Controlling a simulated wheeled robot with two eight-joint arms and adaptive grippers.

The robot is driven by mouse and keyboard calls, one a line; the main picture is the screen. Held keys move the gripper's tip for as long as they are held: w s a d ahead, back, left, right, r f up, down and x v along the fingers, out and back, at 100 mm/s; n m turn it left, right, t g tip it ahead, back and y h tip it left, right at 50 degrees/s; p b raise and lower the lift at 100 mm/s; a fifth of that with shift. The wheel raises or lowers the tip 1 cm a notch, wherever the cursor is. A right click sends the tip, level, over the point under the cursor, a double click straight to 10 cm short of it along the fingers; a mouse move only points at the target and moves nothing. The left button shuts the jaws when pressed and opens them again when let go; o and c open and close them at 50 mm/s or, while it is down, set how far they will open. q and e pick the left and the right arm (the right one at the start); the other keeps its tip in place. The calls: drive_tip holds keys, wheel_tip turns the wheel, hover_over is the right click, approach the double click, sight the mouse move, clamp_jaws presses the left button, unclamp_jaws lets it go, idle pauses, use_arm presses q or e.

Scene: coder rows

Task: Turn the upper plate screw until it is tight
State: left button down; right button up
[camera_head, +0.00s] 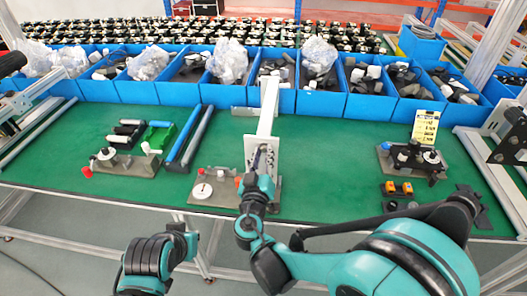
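A fixture with a tall white post (267,108) stands on a metal base plate (228,189) at the front middle of the green table. A round white disc (202,190) sits on the left part of that base. My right arm comes in from the lower right and ends at this fixture. My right gripper (262,160) is small and dark against the white post, and its fingers cannot be told apart. The upper plate screw cannot be made out; the gripper and wrist may cover it. My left gripper is not in view.
Blue bins (319,101) full of parts line the table's back. Another fixture (411,161) with a yellow card (425,126) stands right, behind small orange parts (398,188).

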clamp_jaws()
drive_tip(key=m, duration=0.4)
drive_tip(key=shift+b, duration=0.4)
drive_tip(key=m, duration=0.5)
drive_tip(key=shift+m, duration=0.4)
drive_tip(key=shift+o, duration=2.4)
unclamp_jaws()
drive_tip(key=n+b, duration=0.1)
drive_tip(key=n, duration=0.3)
drive_tip(key=shift+n, duration=0.4)
drive_tip(key=n, duration=0.5)
